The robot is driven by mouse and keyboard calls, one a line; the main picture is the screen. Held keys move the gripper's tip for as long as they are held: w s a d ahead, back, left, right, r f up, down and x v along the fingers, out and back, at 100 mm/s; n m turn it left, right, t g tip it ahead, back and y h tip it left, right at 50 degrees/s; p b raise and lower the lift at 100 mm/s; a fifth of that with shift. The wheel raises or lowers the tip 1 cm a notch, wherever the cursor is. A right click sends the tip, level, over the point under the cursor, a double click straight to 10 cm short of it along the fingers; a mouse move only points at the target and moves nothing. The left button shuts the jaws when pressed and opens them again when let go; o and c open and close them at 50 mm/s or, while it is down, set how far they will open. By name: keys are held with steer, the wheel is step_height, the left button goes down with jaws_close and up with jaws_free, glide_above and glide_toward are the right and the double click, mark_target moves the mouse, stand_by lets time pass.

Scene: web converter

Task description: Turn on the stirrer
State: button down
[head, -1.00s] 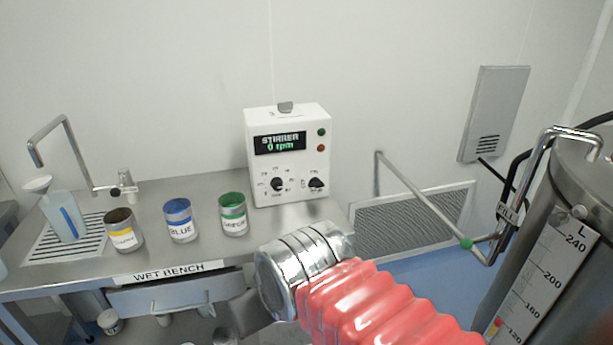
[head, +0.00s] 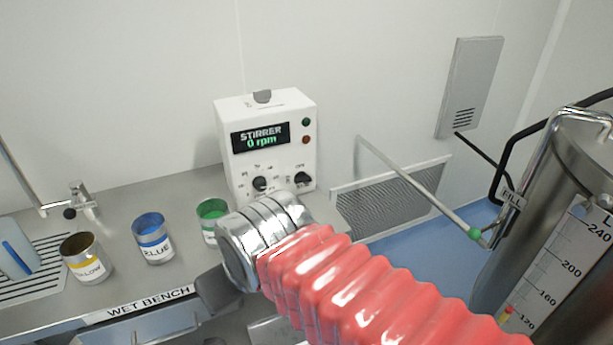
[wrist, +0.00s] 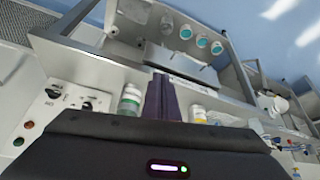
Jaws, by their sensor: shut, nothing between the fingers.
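The stirrer (head: 268,140) is a white box at the back of the wet bench, its display reading "0 rpm". Its front has a left dial (head: 260,184) with a scale and a right dial (head: 302,179); beside the display are a green light (head: 306,122) and a red light (head: 306,139). In the wrist view the stirrer's panel (wrist: 50,115) is at the left edge. My gripper (wrist: 163,82) is shut and empty, with dark fingers pointing over the bench, apart from the stirrer. In the head view the fingers are mostly hidden behind my wrist.
On the bench stand a yellow-labelled can (head: 86,262), a blue can (head: 153,240) and a green can (head: 211,218), the green one close to my wrist. A tap (head: 80,200) is at left. A fill pipe (head: 415,192) and a steel tank (head: 545,215) are at right.

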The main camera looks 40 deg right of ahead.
steer(key=shift+d, duration=0.1)
steer(key=w+d+r+m+t+h, duration=0.1)
steer(key=w+d+m+t+h, duration=0.15)
steer(key=w+d, duration=0.55)
steer(key=w+d+m+t+h, duration=0.1)
steer(key=w+d+h, duration=0.3)
steer(key=d, duration=0.9)
steer(key=w+d+f+t+y, duration=0.2)
steer(key=d+t, duration=0.3)
steer(key=d, duration=0.8)
steer(key=shift+d+f, duration=0.3)
steer(key=shift+f, duration=0.05)
steer(key=shift+w+t, duration=0.1)
steer(key=shift+t, duration=0.15)
